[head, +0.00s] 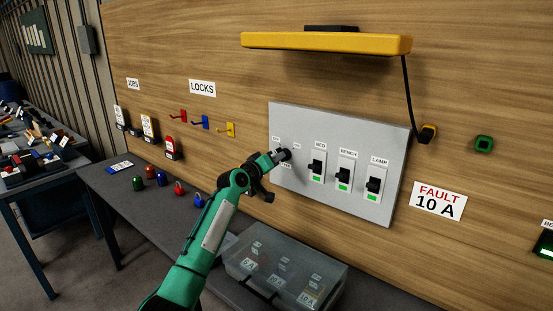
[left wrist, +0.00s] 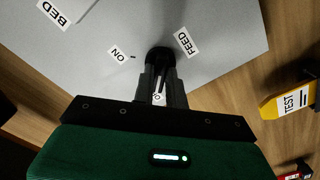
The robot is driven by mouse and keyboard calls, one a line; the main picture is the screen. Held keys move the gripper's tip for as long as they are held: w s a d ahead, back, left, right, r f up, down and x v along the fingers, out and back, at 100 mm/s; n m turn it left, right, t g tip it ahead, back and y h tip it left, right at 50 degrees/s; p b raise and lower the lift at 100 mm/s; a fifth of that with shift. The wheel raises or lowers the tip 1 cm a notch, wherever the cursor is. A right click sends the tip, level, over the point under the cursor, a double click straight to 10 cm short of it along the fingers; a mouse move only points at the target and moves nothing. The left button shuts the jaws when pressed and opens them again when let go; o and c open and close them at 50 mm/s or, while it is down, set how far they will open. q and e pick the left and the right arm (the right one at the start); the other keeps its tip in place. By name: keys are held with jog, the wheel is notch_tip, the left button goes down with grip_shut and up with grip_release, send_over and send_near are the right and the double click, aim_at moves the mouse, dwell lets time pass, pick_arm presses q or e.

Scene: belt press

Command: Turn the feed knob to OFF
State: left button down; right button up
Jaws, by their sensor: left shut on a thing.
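The feed knob (head: 286,154) is a dark round knob at the left end of the grey switch panel (head: 385,208). In the left wrist view the knob (left wrist: 158,53) sits between the FEED label (left wrist: 187,42) and the ON label (left wrist: 118,53). My left gripper (left wrist: 160,72) is shut on the knob, its fingers pointing at the panel. A third label (left wrist: 157,97) is mostly hidden by the fingers; only part of its lettering shows. I cannot tell which way the knob points. My right gripper is not in view.
BED (head: 317,167), BENCH (head: 344,174) and LAMP (head: 374,185) switches stand right of the knob, with green marks below. A yellow lamp (head: 325,42) juts out above. A clear lidded box (head: 330,265) and several padlocks (head: 179,188) are on the bench below.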

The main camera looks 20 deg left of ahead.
pick_arm(q)
jog(key=shift+f, duration=0.1)
dwell(0.5)
jog(key=c, duration=1.4)
grip_release()
jog(key=shift+c, duration=0.2)
jog(key=shift+s+a, duration=0.1)
jog(key=b+v, duration=0.3)
jog(key=v, duration=1)
jog(key=shift+s+b, duration=0.3)
jog(key=shift+a, duration=0.1)
